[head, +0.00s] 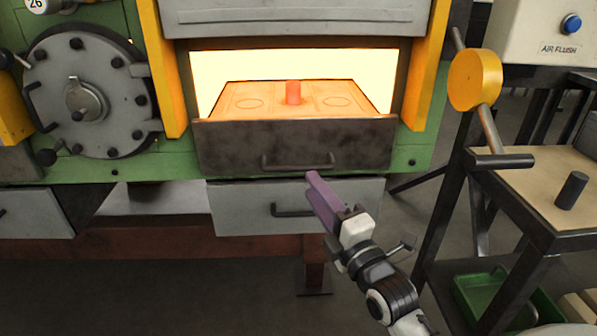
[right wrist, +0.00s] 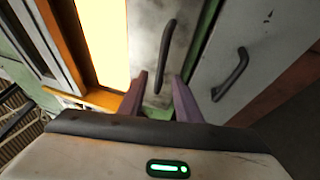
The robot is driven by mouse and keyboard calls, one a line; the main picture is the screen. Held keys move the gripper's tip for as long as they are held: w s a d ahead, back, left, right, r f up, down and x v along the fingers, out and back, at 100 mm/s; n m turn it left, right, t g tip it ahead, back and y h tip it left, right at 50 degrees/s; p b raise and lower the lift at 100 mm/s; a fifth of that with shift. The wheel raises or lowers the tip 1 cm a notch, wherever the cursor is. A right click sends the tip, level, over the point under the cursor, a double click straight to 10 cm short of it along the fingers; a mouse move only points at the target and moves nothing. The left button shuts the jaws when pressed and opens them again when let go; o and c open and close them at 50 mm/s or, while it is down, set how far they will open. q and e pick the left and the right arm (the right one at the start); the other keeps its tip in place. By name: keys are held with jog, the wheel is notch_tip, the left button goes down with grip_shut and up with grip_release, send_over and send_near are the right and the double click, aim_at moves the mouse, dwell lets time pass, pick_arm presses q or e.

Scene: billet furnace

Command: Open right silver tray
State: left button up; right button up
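The right silver tray (head: 240,215) is a grey drawer front with a dark bar handle (head: 291,211), below the dark furnace drawer (head: 230,146). In the right wrist view the tray (right wrist: 265,50) and its handle (right wrist: 230,75) lie right of the fingers. My right gripper (head: 318,190) has purple fingers and stands before the right part of the tray, right of its handle. In the right wrist view the gripper (right wrist: 159,76) is open, with nothing between its fingers. My left gripper is not in view.
The dark drawer stands pulled out under the glowing furnace mouth, with an orange-red billet (head: 293,92) on it. Another silver tray (head: 35,213) is at the left edge.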

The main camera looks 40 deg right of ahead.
aim_at(300, 170)
jog(key=x, duration=0.8)
jog(key=shift+a+b, duration=0.1)
jog(key=shift+b, duration=0.2)
grip_shut()
